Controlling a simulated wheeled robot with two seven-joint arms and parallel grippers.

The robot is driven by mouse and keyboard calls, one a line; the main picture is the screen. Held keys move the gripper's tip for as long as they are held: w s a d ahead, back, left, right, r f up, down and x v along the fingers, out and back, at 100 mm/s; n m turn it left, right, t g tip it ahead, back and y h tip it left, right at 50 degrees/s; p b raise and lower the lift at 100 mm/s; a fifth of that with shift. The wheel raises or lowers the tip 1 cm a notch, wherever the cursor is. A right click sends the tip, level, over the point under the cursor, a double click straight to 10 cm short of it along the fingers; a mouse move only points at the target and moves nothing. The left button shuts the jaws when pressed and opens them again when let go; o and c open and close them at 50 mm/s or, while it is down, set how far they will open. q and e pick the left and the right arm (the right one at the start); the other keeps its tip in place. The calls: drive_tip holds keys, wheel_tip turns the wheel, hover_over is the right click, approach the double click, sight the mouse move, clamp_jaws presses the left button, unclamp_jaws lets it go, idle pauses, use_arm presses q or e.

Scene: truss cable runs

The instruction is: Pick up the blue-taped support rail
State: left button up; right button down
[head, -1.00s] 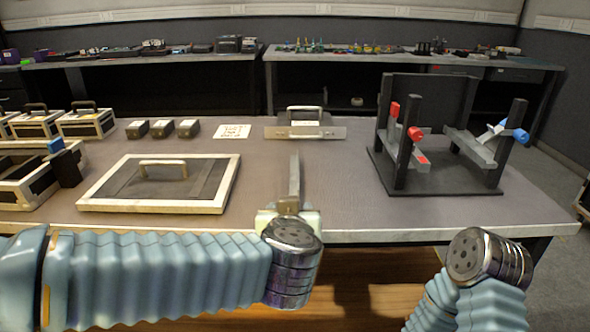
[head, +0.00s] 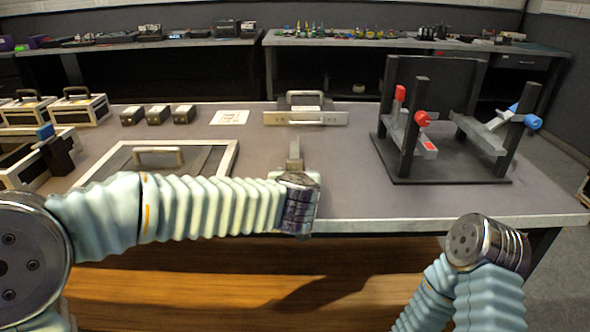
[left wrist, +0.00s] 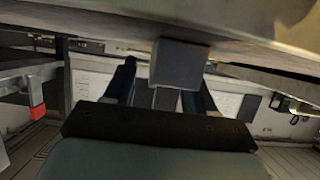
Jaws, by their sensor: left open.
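The blue-taped support rail (head: 495,122) is a grey bar with blue at its upper end. It lies tilted in the right side of the black rack (head: 445,175), at the right of the table. A similar grey rail with red tape (head: 415,135) lies in the rack's left side. My left gripper (head: 295,145) is over the middle of the table's front part, well left of the rack and apart from both rails. In the left wrist view its dark fingers (left wrist: 163,78) stand apart; a grey block partly covers the space between them. My right gripper is not visible, only its arm.
A framed panel with a handle (head: 160,158) is at left, partly behind my left arm. Small dark blocks (head: 157,115), a paper (head: 229,118) and cases (head: 80,107) stand farther back. The table between gripper and rack is clear.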

use_arm(q)
drive_tip(key=shift+x, duration=0.75)
clamp_jaws()
drive_tip(key=shift+r, duration=0.1)
